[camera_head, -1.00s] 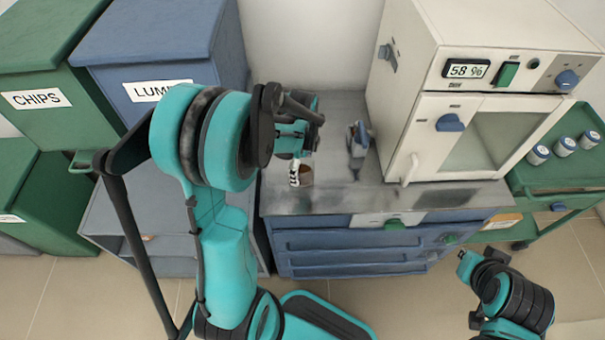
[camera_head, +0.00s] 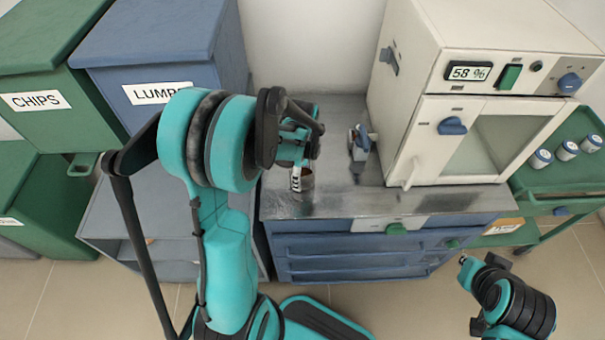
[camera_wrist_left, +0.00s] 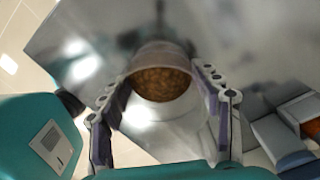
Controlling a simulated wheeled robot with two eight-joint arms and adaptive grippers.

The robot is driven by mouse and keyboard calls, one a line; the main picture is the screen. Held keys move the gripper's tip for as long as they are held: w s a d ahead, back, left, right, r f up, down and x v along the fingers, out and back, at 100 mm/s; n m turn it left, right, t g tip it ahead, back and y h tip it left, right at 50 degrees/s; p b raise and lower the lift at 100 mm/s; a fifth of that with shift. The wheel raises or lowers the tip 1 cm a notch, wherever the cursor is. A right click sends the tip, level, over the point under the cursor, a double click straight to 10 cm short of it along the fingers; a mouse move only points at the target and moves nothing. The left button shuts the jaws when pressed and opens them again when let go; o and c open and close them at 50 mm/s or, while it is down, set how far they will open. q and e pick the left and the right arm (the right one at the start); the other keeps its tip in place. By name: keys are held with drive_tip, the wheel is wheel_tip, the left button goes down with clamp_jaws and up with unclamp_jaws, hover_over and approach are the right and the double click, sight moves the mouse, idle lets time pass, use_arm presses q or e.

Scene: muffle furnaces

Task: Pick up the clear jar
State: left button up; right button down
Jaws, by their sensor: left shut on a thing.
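The clear jar (camera_wrist_left: 160,75), with brown granular contents, sits between the two fingers of my left gripper (camera_wrist_left: 160,92) in the left wrist view. The gripper is shut on it, with a finger at either side. In the head view the jar (camera_head: 308,181) shows just below the left gripper (camera_head: 301,174), at the left part of the grey metal worktop (camera_head: 345,205). The wrist and fingers hide part of it. I cannot tell whether its base touches the worktop. My right gripper (camera_head: 466,262) is low at the right, away from the worktop; its finger opening is too small to tell.
A white oven (camera_head: 425,140) reading 58 % stands on the worktop's right. A small metal and blue device (camera_head: 359,142) is between it and my left gripper. Blue LUMPS (camera_head: 150,50) and green CHIPS (camera_head: 60,95) bins stand left. Several small jars (camera_head: 566,149) are on the green cart.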

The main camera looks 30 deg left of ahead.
use_arm(q)
drive_tip(key=shift+r, duration=0.5)
drive_tip(key=r, duration=0.1)
drive_tip(key=r+p, duration=0.1)
drive_tip(key=d+r+p, duration=0.1)
drive_tip(key=shift+s+r, duration=0.3)
drive_tip(key=shift+r, duration=0.1)
drive_tip(key=s+d+r+p, duration=0.3)
drive_tip(key=s+d+r, duration=0.3)
drive_tip(key=d, duration=0.2)
drive_tip(key=shift+d+p, duration=0.3)
drive_tip(key=shift+p, duration=0.05)
drive_tip(key=shift+o, duration=1.3)
drive_tip(key=shift+c, duration=0.9)
drive_tip(key=shift+f, duration=0.1)
